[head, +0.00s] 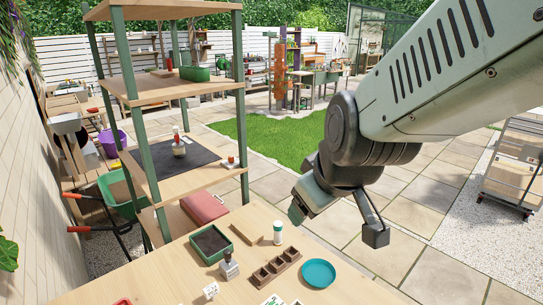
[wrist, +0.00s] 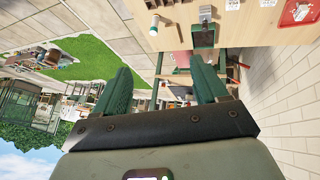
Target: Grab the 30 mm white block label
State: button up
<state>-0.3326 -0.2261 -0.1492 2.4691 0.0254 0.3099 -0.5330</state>
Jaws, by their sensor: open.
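A small white block label (head: 211,291) with dark marks stands on the wooden table near the bottom edge of the head view. In the wrist view, small white label-like pieces (wrist: 233,4) show at the top edge; I cannot tell which one is the 30 mm block. My gripper (head: 297,212) hangs above the table's back right side, well apart from the label. In the wrist view my gripper (wrist: 160,82) is open, its two green fingers wide apart with nothing between them.
The table (head: 165,280) also holds a green soil tray (head: 211,244), a grey dark-topped object (head: 229,266), a wooden block (head: 246,232), a white bottle (head: 278,232), a brown compartment tray (head: 273,268) and a teal saucer (head: 318,273). A shelf unit (head: 155,150) stands behind, left.

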jog(key=w+a+f+n, duration=0.6)
jog(key=f, duration=0.4)
jog(key=n+t+y, duration=0.3)
jog(key=n+y, duration=0.5)
jog(key=n, duration=2.3)
send_near(208, 289)
jog(key=shift+w+a+f, duration=0.2)
jog(key=shift+f, duration=0.25)
jog(key=shift+w+a+f, duration=0.2)
jog(key=shift+w+f, duration=0.05)
jog(key=shift+f, duration=0.2)
jog(key=shift+w+a+f, duration=0.15)
jog(key=shift+a, duration=0.15)
jog(key=x, duration=0.4)
jog(key=shift+w+f, duration=0.15)
jog(key=shift+w, duration=0.05)
jog(key=shift+w+d+x, duration=0.1)
jog(key=shift+x, duration=1.3)
jog(key=shift+w+d+x, duration=0.1)
jog(key=shift+d+x, duration=0.05)
jog(key=shift+x, duration=1.2)
jog(key=shift+f, duration=0.1)
jog(key=shift+c, duration=0.4)
